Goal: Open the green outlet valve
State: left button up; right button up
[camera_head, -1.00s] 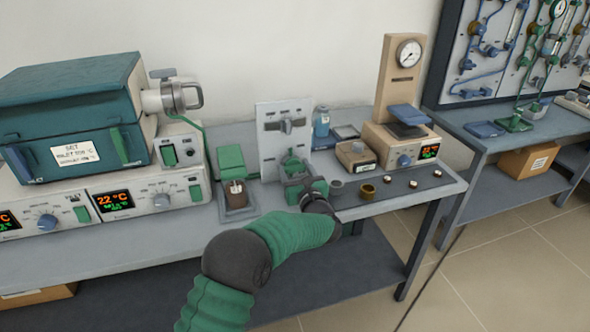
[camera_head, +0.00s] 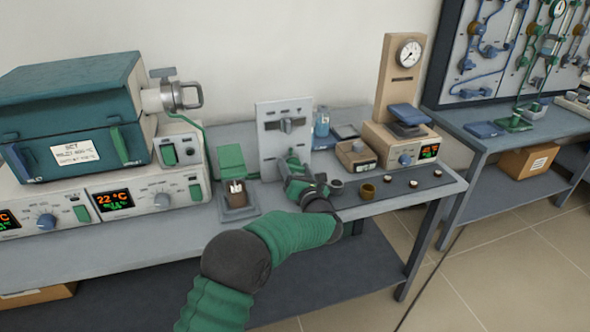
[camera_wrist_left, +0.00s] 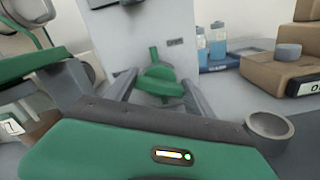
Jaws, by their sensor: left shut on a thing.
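The green outlet valve (camera_head: 293,157) is on the lower front of an upright grey panel (camera_head: 271,143) on the bench. In the left wrist view the valve handle (camera_wrist_left: 160,82) is a green piece with a short stem pointing up. My left gripper (camera_head: 291,172) comes in from the front and is shut on this handle, with one grey finger on each side of it in the wrist view (camera_wrist_left: 160,92). The gripper body hides part of the valve in the head view. My right gripper is not in view.
A green-lidded box with a small brown container (camera_head: 236,194) stands left of the panel. Small cups (camera_head: 367,191) and a beige gauge stand (camera_head: 398,80) are to the right. Blue bottles (camera_head: 322,122) stand behind.

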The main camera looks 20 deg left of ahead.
pick_arm(q)
jog(key=m, duration=0.2)
jog(key=shift+d+r+m, duration=0.1)
jog(key=shift+m, duration=0.3)
jog(key=m+p, duration=0.1)
jog(key=m, duration=0.2)
jog(key=shift+w+m+p, duration=0.1)
jog(key=shift+m+p, duration=0.2)
jog(key=shift+p, duration=0.1)
jog(key=m+p, duration=0.2)
jog(key=m, duration=0.2)
jog(key=shift+d, duration=0.1)
jog(key=shift+f+m+p, duration=0.25)
jog(key=shift+m+p, duration=0.2)
jog(key=shift+m, duration=0.85)
jog(key=shift+f, duration=0.1)
jog(key=o, duration=1.4)
jog(key=shift+w+f, duration=0.1)
jog(key=shift+w, duration=0.05)
